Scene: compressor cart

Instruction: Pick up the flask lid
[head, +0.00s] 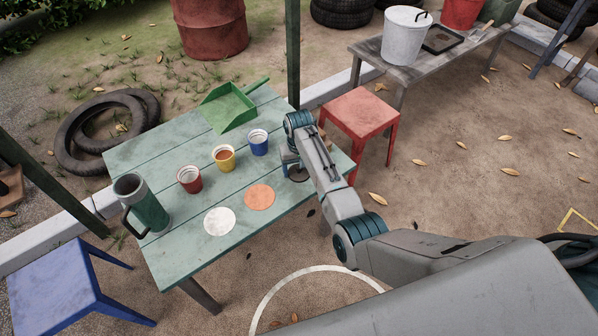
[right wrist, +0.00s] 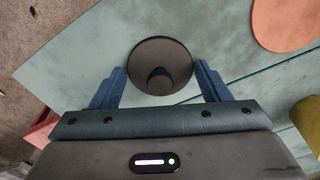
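The flask lid (right wrist: 160,52) is a dark grey round disc with a small knob, lying on the green table; in the head view only part of it (head: 299,175) shows beside my right gripper (head: 290,164). In the right wrist view my right gripper (right wrist: 160,72) is open, with one blue finger on each side of the lid's near half and narrow gaps. Whether a finger touches it, I cannot tell. The green flask (head: 148,212) stands upright with an open top at the table's left end. My left gripper is not in view.
Red (head: 190,181), yellow (head: 224,160) and blue (head: 258,144) cups stand mid-table. A white disc (head: 219,221) and an orange disc (head: 259,197) lie near the front edge. A green dustpan (head: 228,108) lies at the back. A red stool (head: 361,113) stands beyond the right end.

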